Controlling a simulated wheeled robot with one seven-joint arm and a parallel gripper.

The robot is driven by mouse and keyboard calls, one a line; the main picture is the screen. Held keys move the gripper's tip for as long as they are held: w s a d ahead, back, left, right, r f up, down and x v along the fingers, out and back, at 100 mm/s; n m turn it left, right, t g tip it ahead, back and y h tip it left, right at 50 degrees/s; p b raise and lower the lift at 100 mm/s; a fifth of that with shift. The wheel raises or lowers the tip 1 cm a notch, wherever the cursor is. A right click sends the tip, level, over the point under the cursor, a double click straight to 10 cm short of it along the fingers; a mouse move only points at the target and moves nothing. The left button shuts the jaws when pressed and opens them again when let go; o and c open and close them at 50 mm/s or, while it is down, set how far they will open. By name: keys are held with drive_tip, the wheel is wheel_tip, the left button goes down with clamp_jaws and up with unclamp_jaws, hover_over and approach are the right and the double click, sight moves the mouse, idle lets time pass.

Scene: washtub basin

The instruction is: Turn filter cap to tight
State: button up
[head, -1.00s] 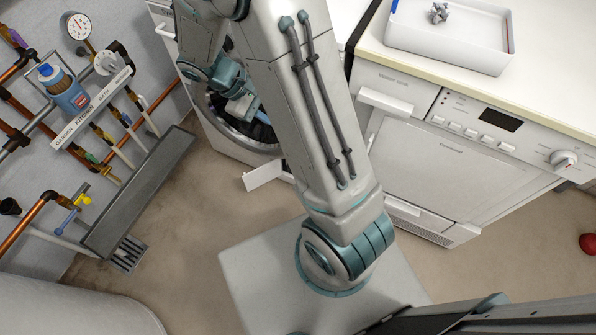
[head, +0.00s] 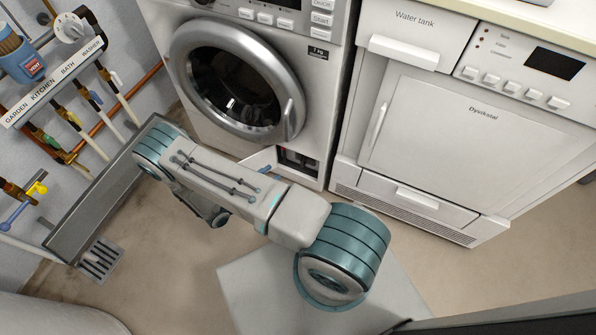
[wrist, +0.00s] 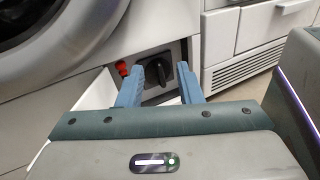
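The filter cap (wrist: 156,73) is a dark round knob with a raised grip bar, set in a grey recess low on the washing machine's front. In the wrist view it lies between and beyond the two blue fingers of my gripper (wrist: 159,70). The fingers are spread apart, with nothing held; I cannot tell whether they touch the cap. In the head view the small filter opening (head: 299,161) shows at the machine's bottom right, its inside too small to read. My arm hides most of my gripper there. Any tight mark is not readable.
A red part (wrist: 122,69) sits left of the cap. The white filter flap (head: 258,160) hangs open. The washing machine door (head: 238,85) is shut. A dryer (head: 470,135) stands close on the right. A trough (head: 90,205) and pipes line the left wall.

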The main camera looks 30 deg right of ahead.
wheel_tip(320, 180, down, 8)
drive_tip(key=s+f+n+t+b, duration=0.1)
drive_tip(key=s+n+t+b, duration=0.1)
drive_tip(key=n+t, duration=0.1)
drive_tip(key=b+x, duration=0.3)
drive_tip(key=x, duration=1.1)
drive_tip(key=shift+w, duration=0.25)
drive_tip(key=shift+r, duration=0.15)
